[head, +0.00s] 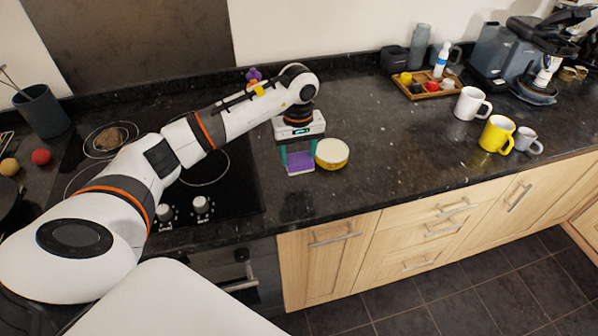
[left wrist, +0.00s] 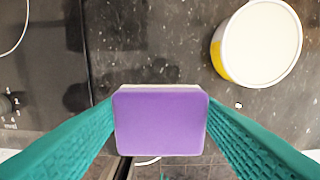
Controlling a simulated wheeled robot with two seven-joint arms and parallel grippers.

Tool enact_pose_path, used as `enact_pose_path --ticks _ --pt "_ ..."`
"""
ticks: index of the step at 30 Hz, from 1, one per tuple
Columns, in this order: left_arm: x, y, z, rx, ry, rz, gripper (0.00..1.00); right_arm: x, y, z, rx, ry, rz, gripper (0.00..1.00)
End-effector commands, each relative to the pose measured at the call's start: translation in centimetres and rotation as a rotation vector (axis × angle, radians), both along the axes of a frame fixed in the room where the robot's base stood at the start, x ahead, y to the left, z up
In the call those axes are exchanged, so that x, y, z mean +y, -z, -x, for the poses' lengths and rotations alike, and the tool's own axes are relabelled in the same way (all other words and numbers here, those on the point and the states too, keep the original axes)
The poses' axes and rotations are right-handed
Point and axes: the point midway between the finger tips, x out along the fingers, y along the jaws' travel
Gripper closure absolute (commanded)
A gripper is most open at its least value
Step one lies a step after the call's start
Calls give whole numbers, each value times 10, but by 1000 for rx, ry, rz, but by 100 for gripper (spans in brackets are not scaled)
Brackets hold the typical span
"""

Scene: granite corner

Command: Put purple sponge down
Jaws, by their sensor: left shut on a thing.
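The purple sponge (head: 299,162) is between the green fingers of my left gripper (head: 299,158), over the dark counter right of the cooktop. In the left wrist view the purple sponge (left wrist: 160,122) fills the gap between the two green fingers (left wrist: 160,125), which touch its sides. A pale layer shows along its far edge. My left gripper is shut on it. I cannot tell exactly how high it is above the counter (head: 350,205). My right gripper is not in view.
A round yellow tub with a white lid (head: 332,153) stands just right of the sponge. The cooktop (head: 225,185) lies to the left. Mugs (head: 471,103) and a wooden tray (head: 428,91) stand further right. The counter in front of the tub is clear.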

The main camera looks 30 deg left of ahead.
Motion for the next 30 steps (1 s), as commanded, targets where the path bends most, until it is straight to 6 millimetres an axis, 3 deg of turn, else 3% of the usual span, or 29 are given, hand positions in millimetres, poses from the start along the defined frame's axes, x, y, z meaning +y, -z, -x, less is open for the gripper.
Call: enact_pose_path --ticks 15,27,28,30 --pt "-1 59 1 2 2 1 63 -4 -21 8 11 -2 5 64" --pt "0 67 0 -2 4 -1 63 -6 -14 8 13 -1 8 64" --pt "-1 65 0 -2 3 -1 37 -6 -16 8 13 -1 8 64" --pt "-1 65 0 -2 3 -1 26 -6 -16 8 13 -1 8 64"
